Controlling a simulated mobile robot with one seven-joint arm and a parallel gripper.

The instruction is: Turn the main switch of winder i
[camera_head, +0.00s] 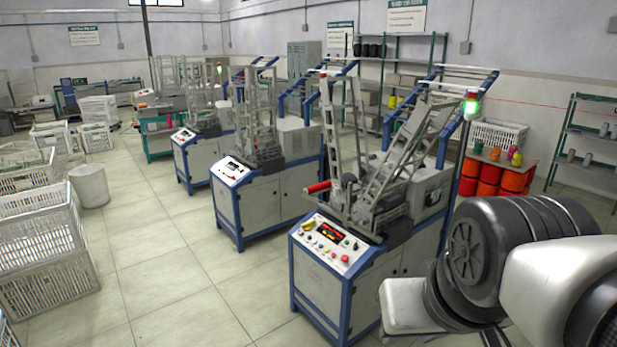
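The nearest winder (330,296) is a white cabinet with blue edges and a tilted metal frame on top. Its sloped control panel (322,254) carries a lit red display (329,232), a yellow part and several coloured buttons and knobs. Which of these is the main switch is too small to tell. Two similar winders stand behind it: a middle one (262,204) and a farther one (204,158). No label tells which one is winder i. My arm fills the lower right, over part of the nearest winder's right side. My gripper's fingers do not show.
White crates (45,270) line the left side, with a pale bin (90,186) near them. The tiled aisle (165,280) in front of the winders is clear. Red containers (490,178) and a shelf (588,145) stand at the right. A signal lamp (471,103) glows green by the nearest winder.

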